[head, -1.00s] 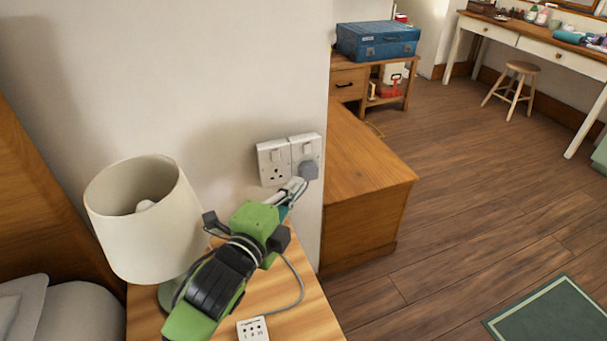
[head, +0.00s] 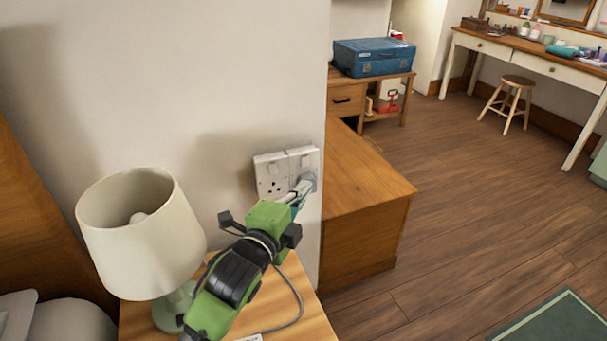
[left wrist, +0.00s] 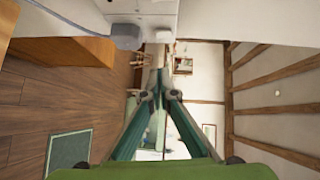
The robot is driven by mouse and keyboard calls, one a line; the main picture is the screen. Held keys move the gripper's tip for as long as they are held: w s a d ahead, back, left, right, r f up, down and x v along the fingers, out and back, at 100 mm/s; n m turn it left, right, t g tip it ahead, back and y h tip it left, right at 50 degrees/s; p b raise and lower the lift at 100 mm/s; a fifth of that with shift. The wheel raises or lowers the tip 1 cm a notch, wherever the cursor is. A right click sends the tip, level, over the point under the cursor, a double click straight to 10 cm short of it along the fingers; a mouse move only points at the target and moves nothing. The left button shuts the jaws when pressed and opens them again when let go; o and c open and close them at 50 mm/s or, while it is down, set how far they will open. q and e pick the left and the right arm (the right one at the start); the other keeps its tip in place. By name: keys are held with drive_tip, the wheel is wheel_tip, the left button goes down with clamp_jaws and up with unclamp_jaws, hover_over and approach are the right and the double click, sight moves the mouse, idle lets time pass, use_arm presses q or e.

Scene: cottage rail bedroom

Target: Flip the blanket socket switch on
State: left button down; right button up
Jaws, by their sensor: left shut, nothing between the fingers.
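A white double wall socket (head: 271,178) with rocker switches is on the wall above the bedside table. A grey plug (head: 310,178) sits in its right outlet, and the plug also shows in the left wrist view (left wrist: 126,37). My left gripper (head: 303,187) is shut and empty, with its fingertips in front of the right outlet, partly over the plug. The switch positions are too small to tell. My right gripper is out of view.
A cream-shaded lamp (head: 141,235) stands on the bedside table (head: 310,320), left of my left arm. A low wooden cabinet (head: 365,205) stands just right of the socket wall's edge. A blue case (head: 374,57) lies farther back.

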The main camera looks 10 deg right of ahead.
sight(307, 165)
use_arm(q)
drive_tip(key=w, duration=0.2)
drive_tip(key=w+d, duration=0.1)
drive_tip(key=w, duration=0.1)
drive_tip(key=w+d+f+b, duration=0.1)
drive_tip(key=w, duration=0.2)
drive_tip(key=shift+w+a, duration=0.1)
drive_tip(key=shift+w, duration=0.2)
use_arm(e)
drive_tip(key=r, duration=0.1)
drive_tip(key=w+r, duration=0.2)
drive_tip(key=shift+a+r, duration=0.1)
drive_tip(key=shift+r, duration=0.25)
use_arm(q)
drive_tip(key=shift+w, duration=0.1)
drive_tip(key=shift+w+a+f+m+t+b, duration=0.2)
drive_tip(key=shift+w+m+t+b, duration=0.1)
drive_tip(key=shift+b, duration=0.35)
drive_tip(key=shift+s+r, duration=0.1)
drive_tip(key=shift+r, duration=0.1)
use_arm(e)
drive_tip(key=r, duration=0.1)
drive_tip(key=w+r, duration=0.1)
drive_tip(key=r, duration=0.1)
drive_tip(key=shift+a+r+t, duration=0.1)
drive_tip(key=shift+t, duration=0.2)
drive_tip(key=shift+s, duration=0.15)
